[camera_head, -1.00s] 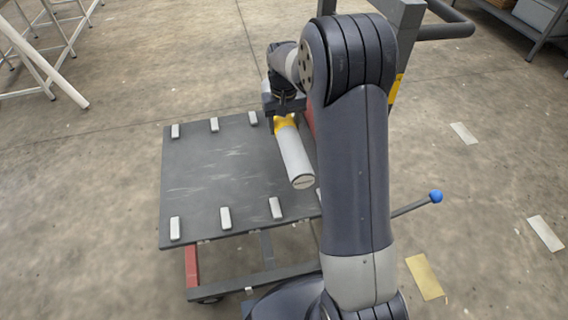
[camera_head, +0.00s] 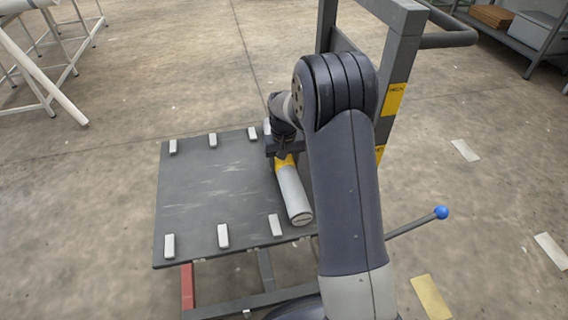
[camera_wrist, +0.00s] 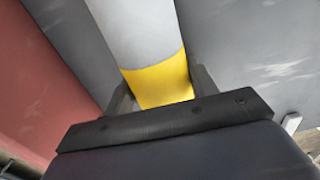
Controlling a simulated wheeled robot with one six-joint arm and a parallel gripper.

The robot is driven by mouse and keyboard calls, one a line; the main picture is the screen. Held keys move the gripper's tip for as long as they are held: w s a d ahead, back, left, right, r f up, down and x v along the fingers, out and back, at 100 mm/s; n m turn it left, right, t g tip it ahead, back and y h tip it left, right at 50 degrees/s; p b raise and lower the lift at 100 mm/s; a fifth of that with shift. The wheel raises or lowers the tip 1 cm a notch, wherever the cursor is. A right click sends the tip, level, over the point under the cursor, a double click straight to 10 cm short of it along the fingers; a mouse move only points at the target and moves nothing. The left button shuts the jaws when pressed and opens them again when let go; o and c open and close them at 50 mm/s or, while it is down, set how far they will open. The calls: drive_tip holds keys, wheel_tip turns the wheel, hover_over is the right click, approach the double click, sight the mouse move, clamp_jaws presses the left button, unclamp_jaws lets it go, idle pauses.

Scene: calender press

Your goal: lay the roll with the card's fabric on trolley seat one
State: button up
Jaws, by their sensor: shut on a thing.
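The roll (camera_head: 294,194) is a light grey cylinder with a yellow band, and it lies over the right part of the trolley's dark deck. Its near end is close to the deck's front edge. My gripper (camera_head: 283,158) is shut on the roll at the yellow band, which also shows between the fingers in the wrist view (camera_wrist: 160,84). The trolley deck (camera_head: 205,190) has small pale blocks in a back row and a front row. I cannot tell whether the roll touches the deck. The deck's right part is hidden behind my arm.
The trolley's upright frame (camera_head: 398,62) with yellow labels stands at the right. A lever with a blue knob (camera_head: 441,212) sticks out to the right. A white rack (camera_head: 40,70) stands at the far left, and a shelf (camera_head: 500,30) at the far right. The deck's left part is clear.

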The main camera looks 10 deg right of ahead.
drive_tip(key=shift+f, duration=0.1)
drive_tip(key=o, duration=1.3)
drive_tip(key=shift+c, duration=0.2)
wheel_tip(320, 180, up, 12)
drive_tip(key=p, duration=0.3)
